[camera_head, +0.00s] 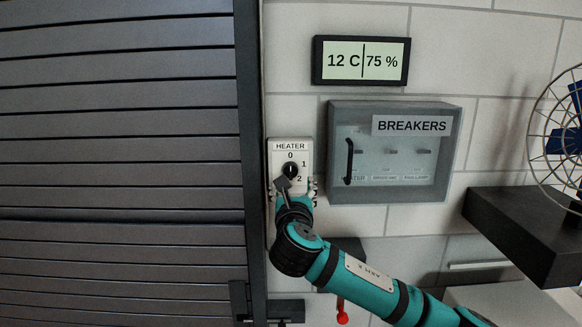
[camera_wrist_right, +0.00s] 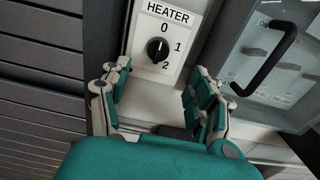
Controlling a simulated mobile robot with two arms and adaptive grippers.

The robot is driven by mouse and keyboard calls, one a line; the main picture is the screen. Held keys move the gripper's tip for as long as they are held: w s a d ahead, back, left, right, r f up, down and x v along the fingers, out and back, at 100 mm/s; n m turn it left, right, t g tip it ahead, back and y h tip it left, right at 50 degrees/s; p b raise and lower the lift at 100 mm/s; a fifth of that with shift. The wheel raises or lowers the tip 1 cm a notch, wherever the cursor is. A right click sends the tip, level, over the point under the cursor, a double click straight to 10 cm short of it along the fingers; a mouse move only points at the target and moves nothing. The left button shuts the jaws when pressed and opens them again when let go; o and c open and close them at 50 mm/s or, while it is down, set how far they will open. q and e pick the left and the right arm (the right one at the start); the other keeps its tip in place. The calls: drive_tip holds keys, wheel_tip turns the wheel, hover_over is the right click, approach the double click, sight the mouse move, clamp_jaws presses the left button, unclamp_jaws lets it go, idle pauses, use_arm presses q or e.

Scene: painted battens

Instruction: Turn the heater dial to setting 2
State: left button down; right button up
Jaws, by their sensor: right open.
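The heater panel (camera_head: 275,155) is a white plate on the tiled wall, marked 0, 1 and 2. It also fills the upper middle of the right wrist view (camera_wrist_right: 183,61). Its round black dial (camera_head: 290,169) shows clearly in the right wrist view (camera_wrist_right: 157,49), where a pale pointer mark seems to face up towards 0. My right gripper (camera_head: 294,187) is at the panel's lower part. In the right wrist view my right gripper (camera_wrist_right: 157,78) is open, its fingers apart on either side below the dial, with nothing between them. My left gripper is not in view.
A grey breaker box (camera_head: 340,112) with a clear front and black handle (camera_head: 349,161) is close right of the panel. A display (camera_head: 361,61) reads 12 C and 75 %. A dark slatted shutter (camera_head: 120,150) stands left.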

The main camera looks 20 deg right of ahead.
sight(291, 174)
drive_tip(key=p+x, duration=0.3)
drive_tip(key=x, duration=0.6)
drive_tip(key=shift+w, duration=0.3)
drive_tip(key=shift+w+f, duration=0.1)
drive_tip(key=shift+w, duration=0.25)
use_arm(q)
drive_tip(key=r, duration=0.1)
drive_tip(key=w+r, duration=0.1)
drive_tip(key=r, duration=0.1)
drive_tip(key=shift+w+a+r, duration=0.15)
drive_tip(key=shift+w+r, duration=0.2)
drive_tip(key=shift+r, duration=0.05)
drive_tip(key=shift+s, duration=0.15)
use_arm(e)
drive_tip(key=c, duration=1.2)
